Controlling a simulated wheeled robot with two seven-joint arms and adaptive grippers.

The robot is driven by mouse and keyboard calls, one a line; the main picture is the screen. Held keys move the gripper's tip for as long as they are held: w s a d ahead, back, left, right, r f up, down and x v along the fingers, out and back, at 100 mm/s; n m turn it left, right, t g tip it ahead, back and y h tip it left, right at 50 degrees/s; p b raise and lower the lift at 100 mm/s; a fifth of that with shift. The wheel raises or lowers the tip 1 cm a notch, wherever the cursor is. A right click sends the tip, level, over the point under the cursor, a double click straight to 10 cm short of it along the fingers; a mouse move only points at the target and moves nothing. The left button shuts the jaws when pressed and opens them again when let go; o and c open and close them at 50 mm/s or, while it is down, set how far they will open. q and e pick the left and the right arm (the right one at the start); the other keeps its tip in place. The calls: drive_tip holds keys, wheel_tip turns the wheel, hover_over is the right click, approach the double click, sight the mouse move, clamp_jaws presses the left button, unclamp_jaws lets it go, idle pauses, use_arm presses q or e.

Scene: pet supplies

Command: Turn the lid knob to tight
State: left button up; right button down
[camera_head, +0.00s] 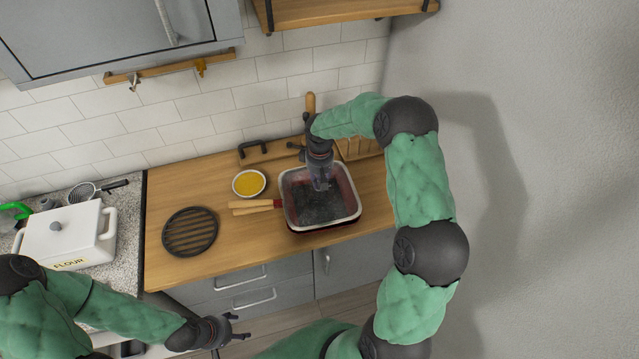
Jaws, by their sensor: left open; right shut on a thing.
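A red square pan (334,223) with a pale rim and wooden handle stands on the wooden counter. A dark, glassy surface, which looks like its lid (322,208), lies within the rim. My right gripper (320,186) points down over the pan, shut on what seems to be the lid knob, near the back middle of the pan. The fingers hide the knob, and its setting cannot be read. My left gripper (238,329) is open and empty, low in front of the counter, away from the pan.
A bowl of yellow contents (249,183) and a round black trivet (190,232) are left of the pan. A white flour box (65,240) stands on the speckled counter at far left. A wooden shelf (330,13) hangs above. Bare counter lies around the trivet.

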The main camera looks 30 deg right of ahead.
drive_tip(key=m+b, duration=0.3)
drive_tip(key=m, duration=0.2)
drive_tip(key=shift+s+f+m+b, duration=0.15)
drive_tip(key=shift+m+b, duration=0.15)
drive_tip(key=shift+b, duration=0.1)
drive_tip(key=m+b, duration=0.3)
drive_tip(key=m, duration=0.2)
drive_tip(key=shift+s+a, duration=0.1)
drive_tip(key=m+b, duration=0.2)
drive_tip(key=m, duration=0.4)
drive_tip(key=shift+a+m, duration=0.15)
drive_tip(key=shift+m, duration=0.25)
drive_tip(key=m+b, duration=0.1)
drive_tip(key=m, duration=0.4)
drive_tip(key=shift+s+a+b, duration=0.1)
drive_tip(key=shift+b, duration=0.3)
drive_tip(key=shift+m, duration=0.4)
drive_tip(key=c, duration=1.1)
unclamp_jaws()
drive_tip(key=shift+o, duration=0.2)
drive_tip(key=shift+r, duration=0.2)
